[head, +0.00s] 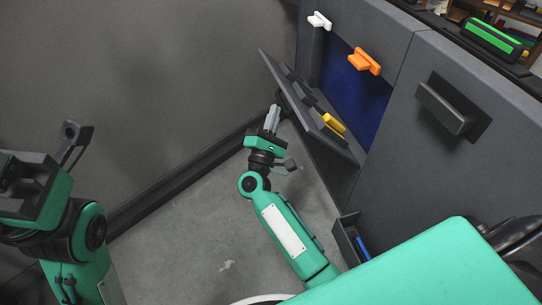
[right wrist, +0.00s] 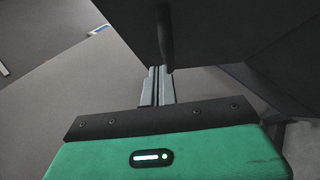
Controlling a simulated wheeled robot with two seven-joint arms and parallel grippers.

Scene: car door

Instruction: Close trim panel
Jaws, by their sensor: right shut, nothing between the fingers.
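The dark grey trim panel (head: 315,133) hangs open at an angle from the grey door front in the head view. A blue recess (head: 352,88) shows behind it, and a yellow part (head: 334,123) sits on its inner side. My right gripper (head: 272,117) is shut and empty, close to the panel's outer side. Its fingertips (right wrist: 157,84) reach up to a dark surface (right wrist: 210,30) in the right wrist view; I cannot tell whether they touch it. My left gripper's green and black body (head: 40,190) is at the left edge; its fingers do not show.
An orange handle (head: 365,61) and a white handle (head: 319,20) stick out above the recess. A black handle (head: 446,108) is on the front at the right. A small open bin (head: 345,240) sits low. A grey wall (head: 140,80) stands left; the floor (head: 190,225) between is clear.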

